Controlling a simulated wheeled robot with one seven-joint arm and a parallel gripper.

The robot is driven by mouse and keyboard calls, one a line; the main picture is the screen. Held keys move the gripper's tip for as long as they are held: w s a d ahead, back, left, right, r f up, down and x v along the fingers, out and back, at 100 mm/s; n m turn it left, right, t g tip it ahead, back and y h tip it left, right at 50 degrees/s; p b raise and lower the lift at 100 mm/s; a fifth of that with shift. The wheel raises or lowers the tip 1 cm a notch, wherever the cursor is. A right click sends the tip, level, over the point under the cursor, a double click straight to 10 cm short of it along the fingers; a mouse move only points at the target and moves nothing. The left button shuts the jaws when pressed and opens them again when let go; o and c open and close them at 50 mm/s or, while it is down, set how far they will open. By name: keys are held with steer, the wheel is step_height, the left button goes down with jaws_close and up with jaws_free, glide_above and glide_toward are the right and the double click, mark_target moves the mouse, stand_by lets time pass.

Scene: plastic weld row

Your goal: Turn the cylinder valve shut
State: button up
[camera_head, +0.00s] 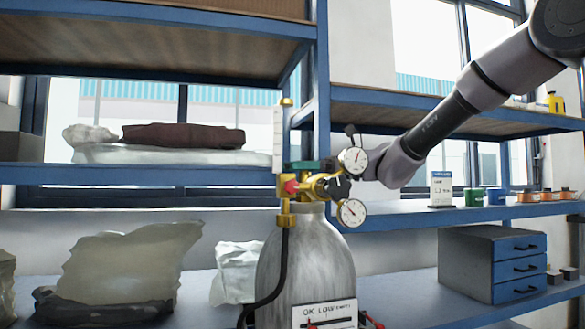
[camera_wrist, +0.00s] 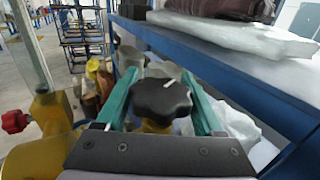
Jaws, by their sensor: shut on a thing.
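The gas cylinder (camera_head: 305,262) stands upright in the head view, with brass valve fittings (camera_head: 287,206) and two round gauges on top. My gripper (camera_head: 309,166) reaches in from the right at valve height, its teal fingers partly hidden behind the fittings. In the wrist view, the black lobed valve knob (camera_wrist: 162,97) with a white mark sits on a brass stem between the two teal fingers of my gripper (camera_wrist: 160,82). The fingers are shut on the knob from both sides. How far the knob is turned cannot be told.
The upper gauge (camera_head: 353,160) and lower gauge (camera_head: 351,212) stand close to my wrist. A clear flow tube (camera_head: 278,138) rises at the left. A blue shelf post (camera_head: 320,80) stands behind. A black hose (camera_head: 283,265) hangs beside the cylinder. A grey drawer cabinet (camera_head: 470,262) is at right.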

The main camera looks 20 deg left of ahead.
steer(key=o, duration=1.4)
steer(key=shift+c, duration=0.2)
step_height(320, 180, up, 10)
